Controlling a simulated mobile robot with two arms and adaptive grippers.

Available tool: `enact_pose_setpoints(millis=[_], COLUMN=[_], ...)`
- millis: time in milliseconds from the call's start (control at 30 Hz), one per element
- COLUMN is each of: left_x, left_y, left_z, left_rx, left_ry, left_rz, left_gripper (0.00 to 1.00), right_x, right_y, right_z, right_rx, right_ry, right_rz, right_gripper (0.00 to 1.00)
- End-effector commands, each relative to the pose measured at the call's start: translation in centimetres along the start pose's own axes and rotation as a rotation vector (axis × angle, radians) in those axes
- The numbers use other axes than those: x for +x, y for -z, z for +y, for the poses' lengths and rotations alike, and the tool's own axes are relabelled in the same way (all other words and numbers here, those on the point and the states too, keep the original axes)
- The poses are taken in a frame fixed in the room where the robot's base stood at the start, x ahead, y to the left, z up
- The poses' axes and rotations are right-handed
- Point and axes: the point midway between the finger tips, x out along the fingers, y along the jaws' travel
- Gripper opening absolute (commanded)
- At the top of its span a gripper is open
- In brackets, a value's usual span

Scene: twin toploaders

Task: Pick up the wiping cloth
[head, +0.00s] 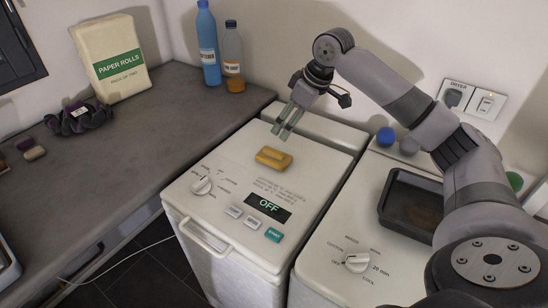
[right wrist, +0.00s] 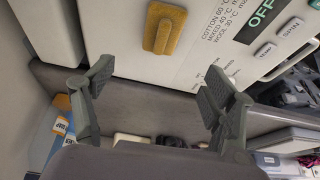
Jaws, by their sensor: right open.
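A folded yellow-orange piece (head: 273,158), which looks like the wiping cloth, lies on the white lid of the left toploader (head: 225,165), behind the OFF display. It also shows at the top of the right wrist view (right wrist: 164,28). My right gripper (head: 281,131) is above the back part of that lid, fingers pointing down, behind the cloth and apart from it. In the right wrist view my gripper (right wrist: 160,72) has its two fingers wide apart with nothing between them. My left gripper is not in view.
A second toploader with a dark tray (head: 395,222) stands at right. A blue bottle (head: 208,45) and an amber bottle (head: 233,60) stand at the back of the grey counter (head: 120,165). A paper rolls pack (head: 112,60) and a dark crumpled item (head: 80,118) are further left.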

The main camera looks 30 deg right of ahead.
Motion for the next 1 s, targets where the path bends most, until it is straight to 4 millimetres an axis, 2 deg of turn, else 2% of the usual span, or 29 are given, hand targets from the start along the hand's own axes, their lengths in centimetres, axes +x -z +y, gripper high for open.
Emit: enact_pose_setpoints(millis=[100,300,633,833,1000], left_x=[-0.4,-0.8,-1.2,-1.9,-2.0], left_y=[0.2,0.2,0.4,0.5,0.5], left_z=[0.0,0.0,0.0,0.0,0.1], left_rx=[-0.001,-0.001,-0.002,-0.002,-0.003], left_ry=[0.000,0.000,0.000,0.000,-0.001], left_rz=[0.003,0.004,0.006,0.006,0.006], left_gripper=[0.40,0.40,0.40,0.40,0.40], right_x=[2.7,6.7,9.5,12.6,13.8], right_y=[0.0,0.0,0.0,0.0,-0.1], right_z=[-0.1,-0.1,-0.1,-0.2,-0.1], right_rx=[0.000,0.000,0.000,-0.001,0.000], right_ry=[0.003,0.002,0.001,0.002,0.000], right_rz=[-0.004,-0.003,-0.001,-0.002,0.000], right_gripper=[0.78,0.78,0.78,0.78,0.78])
